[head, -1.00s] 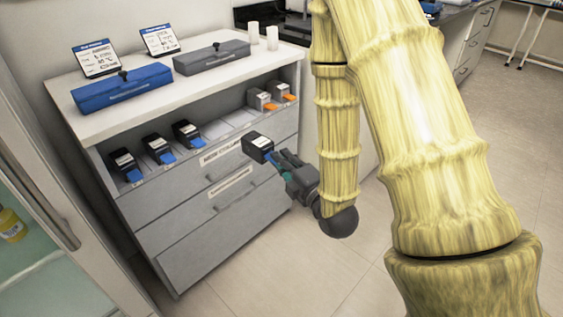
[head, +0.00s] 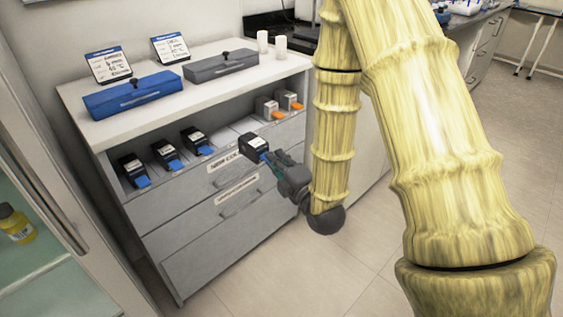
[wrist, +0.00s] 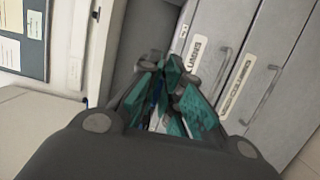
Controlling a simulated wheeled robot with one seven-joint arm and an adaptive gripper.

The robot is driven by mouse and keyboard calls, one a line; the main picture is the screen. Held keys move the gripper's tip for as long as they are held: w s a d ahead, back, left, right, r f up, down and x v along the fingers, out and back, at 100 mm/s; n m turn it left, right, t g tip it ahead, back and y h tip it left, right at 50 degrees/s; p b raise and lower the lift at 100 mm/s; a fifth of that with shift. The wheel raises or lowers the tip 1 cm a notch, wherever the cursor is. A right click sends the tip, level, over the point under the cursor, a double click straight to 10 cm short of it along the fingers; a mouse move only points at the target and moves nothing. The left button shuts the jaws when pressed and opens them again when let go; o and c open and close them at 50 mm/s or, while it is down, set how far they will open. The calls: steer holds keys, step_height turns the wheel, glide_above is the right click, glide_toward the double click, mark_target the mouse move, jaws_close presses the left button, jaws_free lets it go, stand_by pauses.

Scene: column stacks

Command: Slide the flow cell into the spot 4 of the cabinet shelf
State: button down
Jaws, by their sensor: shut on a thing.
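My gripper (head: 279,170) is shut on the blue tab of a dark flow cell (head: 253,146) with a white label. The gripper holds it in the air in front of the cabinet shelf (head: 224,137). Three similar dark cells with blue tabs (head: 167,152) stand in the left spots of the shelf. Two lighter cells with orange tabs (head: 267,107) stand in the right spots. The stretch of shelf between the two groups looks empty, partly hidden by the held cell. In the wrist view the teal fingers (wrist: 165,95) are closed together and the held cell is mostly hidden.
A blue case (head: 133,96), a grey case (head: 220,66), two sign cards and two white cylinders stand on the cabinet top. Labelled drawers (head: 225,200) lie below the shelf. A glass-fronted cabinet with a yellow bottle (head: 15,224) is at the left. The floor at right is open.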

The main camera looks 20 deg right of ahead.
mark_target(243, 140)
steer(key=shift+w+a, duration=0.85)
steer(key=shift+w, duration=1.55)
steer(key=shift+w+a, duration=0.9)
steer(key=shift+w, duration=1.5)
steer(key=shift+w+a, duration=0.85)
steer(key=shift+w, duration=1.55)
steer(key=shift+w+f, duration=0.1)
steer(key=shift+f, duration=0.2)
steer(key=c, duration=1.5)
jaws_free()
steer(key=shift+s+f, duration=0.1)
steer(key=shift+s, duration=0.1)
